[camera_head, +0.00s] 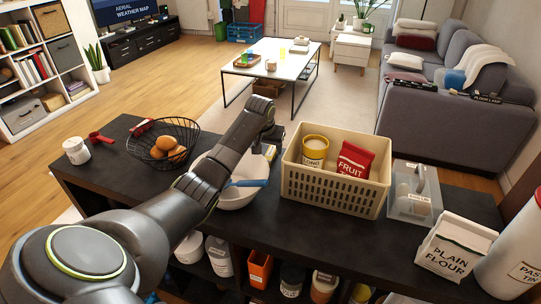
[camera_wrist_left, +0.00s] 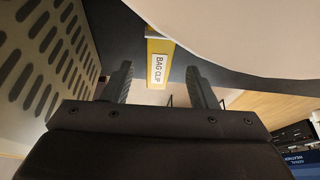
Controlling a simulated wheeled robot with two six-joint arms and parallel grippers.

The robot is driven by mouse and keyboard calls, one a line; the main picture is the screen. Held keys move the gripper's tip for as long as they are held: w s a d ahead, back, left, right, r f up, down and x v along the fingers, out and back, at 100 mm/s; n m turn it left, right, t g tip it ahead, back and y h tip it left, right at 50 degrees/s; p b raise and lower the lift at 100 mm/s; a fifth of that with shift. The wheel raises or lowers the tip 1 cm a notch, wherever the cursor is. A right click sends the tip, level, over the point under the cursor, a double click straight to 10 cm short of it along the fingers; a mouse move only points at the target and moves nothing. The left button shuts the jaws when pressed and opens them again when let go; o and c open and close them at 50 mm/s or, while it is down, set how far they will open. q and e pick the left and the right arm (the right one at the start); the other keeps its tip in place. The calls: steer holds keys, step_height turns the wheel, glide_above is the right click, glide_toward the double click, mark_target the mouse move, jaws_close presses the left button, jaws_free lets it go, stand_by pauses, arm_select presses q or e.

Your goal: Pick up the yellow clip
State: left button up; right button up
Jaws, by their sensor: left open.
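The yellow clip (camera_wrist_left: 157,48) has a white label reading "BAG CLIP" and lies on the dark counter in the left wrist view. In the head view only a small part of the clip (camera_head: 270,152) shows, between the white bowl and the basket. My left gripper (camera_head: 269,136) is just above it with its fingers pointing down. In the wrist view the two fingers of my left gripper (camera_wrist_left: 157,75) are spread apart, with the clip showing in the gap, beyond the tips. Nothing is held. My right gripper is not in view.
A cream slotted basket (camera_head: 325,193) with a yellow tin and a red fruit packet stands close on the right. A white bowl (camera_head: 237,197) with a blue utensil stands close on the left. A wire fruit basket (camera_head: 186,131) is farther left. A clear caddy (camera_head: 409,207) and flour bag (camera_head: 457,246) are at right.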

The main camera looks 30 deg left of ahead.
mark_target(270, 153)
arm_select(q)
steer(key=shift+x, duration=1.15)
steer(key=shift+w+f, duration=0.3)
steer(key=shift+f, duration=0.2)
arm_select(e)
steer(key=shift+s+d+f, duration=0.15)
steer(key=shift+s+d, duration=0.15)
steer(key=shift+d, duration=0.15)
